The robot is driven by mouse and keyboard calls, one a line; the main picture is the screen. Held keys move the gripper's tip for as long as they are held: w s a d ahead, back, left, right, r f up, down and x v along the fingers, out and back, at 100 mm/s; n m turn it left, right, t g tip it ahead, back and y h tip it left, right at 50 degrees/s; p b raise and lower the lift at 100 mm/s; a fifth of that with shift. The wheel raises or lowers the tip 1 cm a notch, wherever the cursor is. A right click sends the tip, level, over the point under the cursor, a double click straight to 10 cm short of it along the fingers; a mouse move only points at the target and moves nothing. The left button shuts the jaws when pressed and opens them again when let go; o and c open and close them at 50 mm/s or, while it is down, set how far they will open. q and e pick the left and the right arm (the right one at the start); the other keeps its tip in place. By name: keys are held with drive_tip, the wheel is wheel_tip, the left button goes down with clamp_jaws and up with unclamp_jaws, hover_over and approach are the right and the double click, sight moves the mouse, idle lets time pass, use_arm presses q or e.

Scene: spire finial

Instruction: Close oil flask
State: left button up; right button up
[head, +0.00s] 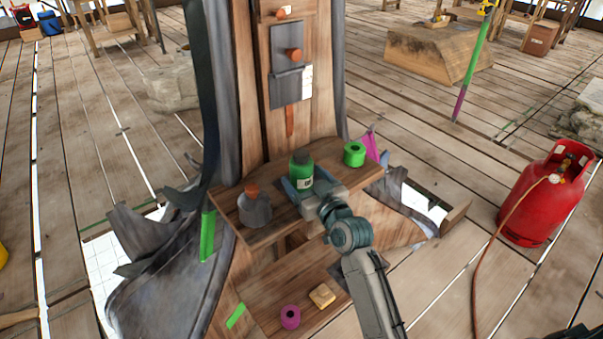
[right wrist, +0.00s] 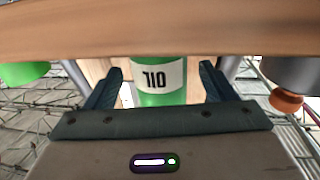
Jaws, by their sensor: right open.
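The oil flask (head: 302,172) is a green bottle with a dark top, upright on the wooden shelf. In the right wrist view, which is upside down, its white OIL label (right wrist: 158,77) shows between the fingers. My right gripper (head: 305,185) reaches in from the front at the flask's level. Its fingers (right wrist: 160,72) are open, one on each side of the flask, with gaps visible on both sides. The flask's upper end is hidden in the wrist view. I cannot tell whether the dark top is a separate cap. My left gripper is not in view.
On the shelf (head: 275,228), a grey bottle with an orange cap (head: 254,208) stands left of the flask and a green roll (head: 354,153) to its right. A pink roll (head: 290,317) and a yellow block (head: 322,295) lie lower down. A red gas cylinder (head: 540,200) with a hose stands right.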

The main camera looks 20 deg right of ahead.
drive_tip(key=w, duration=0.4)
drive_tip(key=shift+a, duration=0.35)
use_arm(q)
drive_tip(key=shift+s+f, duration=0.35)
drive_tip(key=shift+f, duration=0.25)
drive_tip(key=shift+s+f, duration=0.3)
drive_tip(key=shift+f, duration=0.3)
use_arm(e)
drive_tip(key=shift+s+r, duration=0.1)
drive_tip(key=c, duration=1.1)
